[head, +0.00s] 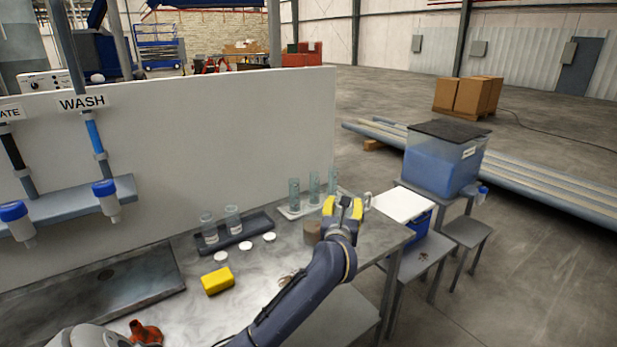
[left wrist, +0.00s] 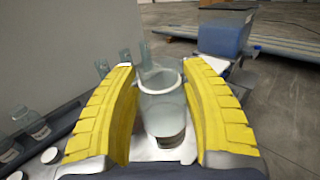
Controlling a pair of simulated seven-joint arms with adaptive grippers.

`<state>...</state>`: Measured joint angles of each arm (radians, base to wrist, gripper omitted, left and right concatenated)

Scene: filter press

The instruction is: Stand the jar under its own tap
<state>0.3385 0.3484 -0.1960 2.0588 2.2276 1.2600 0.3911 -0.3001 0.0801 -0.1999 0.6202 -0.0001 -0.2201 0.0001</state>
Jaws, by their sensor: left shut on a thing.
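My left gripper (head: 345,206) is at the right end of the bench. In the left wrist view its yellow fingers (left wrist: 160,112) are shut on a clear vessel with a white rim (left wrist: 158,80); in the head view the gripper mostly hides it. Two clear labelled jars (head: 209,229) (head: 233,220) stand in a dark tray (head: 240,239). At the left, a blue-capped tap (head: 105,190) hangs below the WASH sign (head: 82,102). A second blue-capped tap (head: 14,213) is below a sign cut off to "ATE". My right gripper is not in view.
Tall clear cylinders (head: 294,194) stand near the wall's right end. A sunken basin (head: 75,292) lies below the taps. A blue tank (head: 440,170) stands off the bench.

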